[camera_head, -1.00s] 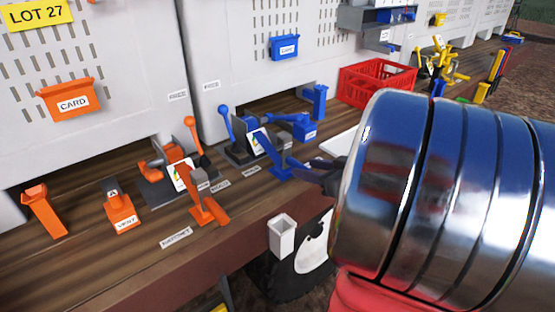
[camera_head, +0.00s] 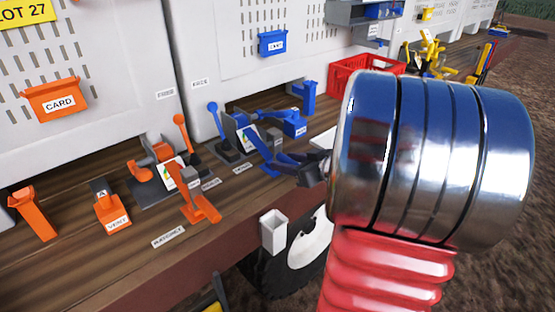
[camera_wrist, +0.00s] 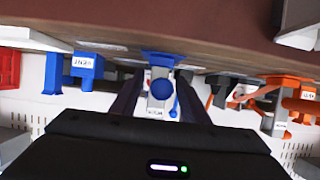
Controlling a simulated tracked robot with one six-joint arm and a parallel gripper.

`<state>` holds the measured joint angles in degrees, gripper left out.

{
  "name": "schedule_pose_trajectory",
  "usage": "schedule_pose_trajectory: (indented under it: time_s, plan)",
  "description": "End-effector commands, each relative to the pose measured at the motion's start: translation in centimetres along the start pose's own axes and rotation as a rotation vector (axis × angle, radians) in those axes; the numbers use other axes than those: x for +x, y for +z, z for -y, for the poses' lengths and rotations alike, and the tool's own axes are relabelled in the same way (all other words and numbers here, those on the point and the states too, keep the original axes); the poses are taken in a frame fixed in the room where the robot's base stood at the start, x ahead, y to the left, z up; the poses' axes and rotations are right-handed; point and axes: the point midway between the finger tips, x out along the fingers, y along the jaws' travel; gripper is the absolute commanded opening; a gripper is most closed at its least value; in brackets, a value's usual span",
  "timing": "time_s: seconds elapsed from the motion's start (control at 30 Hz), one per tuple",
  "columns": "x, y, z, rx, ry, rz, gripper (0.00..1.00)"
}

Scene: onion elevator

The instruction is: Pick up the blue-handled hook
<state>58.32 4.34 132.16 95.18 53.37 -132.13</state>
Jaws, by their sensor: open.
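My gripper (camera_head: 287,160) is open, with its dark fingers at the bench's front edge beside a slanted blue piece (camera_head: 258,143). In the wrist view my gripper's fingers (camera_wrist: 160,74) stand apart on both sides of a blue part (camera_wrist: 162,58), with a round blue knob (camera_wrist: 160,86) and a grey piece behind it. I cannot clearly make out a hook shape, so I cannot tell which blue part is the blue-handled hook. No contact with the fingers is clear. My shiny arm hides the bench's right part.
A blue lever (camera_head: 213,107) stands behind the blue piece. Orange fixtures (camera_head: 197,200) are to its left. A red crate (camera_head: 345,74) and yellow parts (camera_head: 432,50) are farther right. A white cup (camera_head: 273,231) hangs at the bench's front edge.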

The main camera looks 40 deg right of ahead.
Motion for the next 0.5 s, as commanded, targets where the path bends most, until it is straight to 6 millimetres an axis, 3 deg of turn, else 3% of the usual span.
schedule_pose_trajectory:
  time_s: [0.5]
  plan:
    - [0.01,0.00,-0.02,0.001,0.001,0.000,0.41]
